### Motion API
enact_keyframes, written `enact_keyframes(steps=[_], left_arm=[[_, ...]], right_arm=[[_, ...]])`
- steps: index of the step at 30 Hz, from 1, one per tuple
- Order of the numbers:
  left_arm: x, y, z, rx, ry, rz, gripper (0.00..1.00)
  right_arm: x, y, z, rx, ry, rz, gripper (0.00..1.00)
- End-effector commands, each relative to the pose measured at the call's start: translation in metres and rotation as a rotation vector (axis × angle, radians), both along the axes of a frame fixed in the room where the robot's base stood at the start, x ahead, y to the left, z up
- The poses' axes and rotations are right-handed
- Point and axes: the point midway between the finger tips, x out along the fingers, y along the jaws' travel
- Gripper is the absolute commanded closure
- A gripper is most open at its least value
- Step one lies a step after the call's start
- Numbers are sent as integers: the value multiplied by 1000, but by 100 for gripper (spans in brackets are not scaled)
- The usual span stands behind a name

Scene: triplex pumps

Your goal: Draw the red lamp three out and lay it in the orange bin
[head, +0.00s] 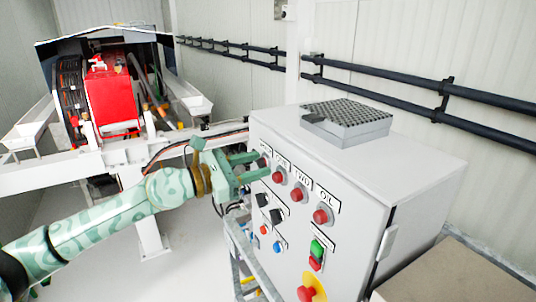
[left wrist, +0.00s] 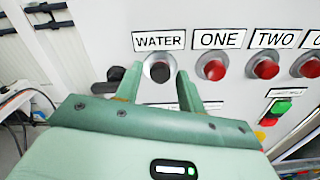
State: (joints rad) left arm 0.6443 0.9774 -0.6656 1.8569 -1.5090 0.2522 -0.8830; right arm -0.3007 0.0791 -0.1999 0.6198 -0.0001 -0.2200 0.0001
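The grey cabinet's sloping front carries a row of lamps. In the left wrist view the labels read WATER, ONE, TWO and a cut-off one starting with O; the head view shows it as OIL. Lamps ONE (left wrist: 214,68), TWO (left wrist: 265,67) and OIL (head: 321,215) are red. The WATER position (left wrist: 160,70) is a dark round centre in a metal ring. No label reading three is seen. My left gripper (left wrist: 157,80) is open, its fingers either side of the WATER position with nothing visibly held; it also shows in the head view (head: 264,163). No orange bin or right gripper shows.
Below the lamps are black switches (head: 276,216), a green button (head: 316,247) and a red stop knob on yellow (head: 306,294). A grey box with a dark studded top (head: 345,116) sits on the cabinet. A red machine (head: 110,98) stands behind; dark rails line the wall.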

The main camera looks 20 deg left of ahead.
Motion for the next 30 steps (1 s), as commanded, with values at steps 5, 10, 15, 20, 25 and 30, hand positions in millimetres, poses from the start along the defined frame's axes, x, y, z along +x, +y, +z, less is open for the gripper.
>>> enact_keyframes(steps=[5, 10, 15, 20, 25, 30], left_arm=[[0, 0, -1, 0, 0, 0, 61], [0, 0, 0, -1, 1, 0, 94], [0, 0, 0, -1, 1, 0, 100], [-2, 2, -1, -1, 0, 1, 100], [-8, 8, -2, -2, 1, 1, 100], [-14, 13, -2, -1, 1, 0, 100]], right_arm=[[0, 1, 0, 1, 0, 0, 64], [0, 1, 0, 1, -1, 0, 64], [0, 1, 0, 1, -1, 0, 64], [0, 1, -3, 1, -1, 0, 64], [0, 0, -9, 0, 0, 0, 64], [0, 0, -15, 0, 0, 0, 64]])
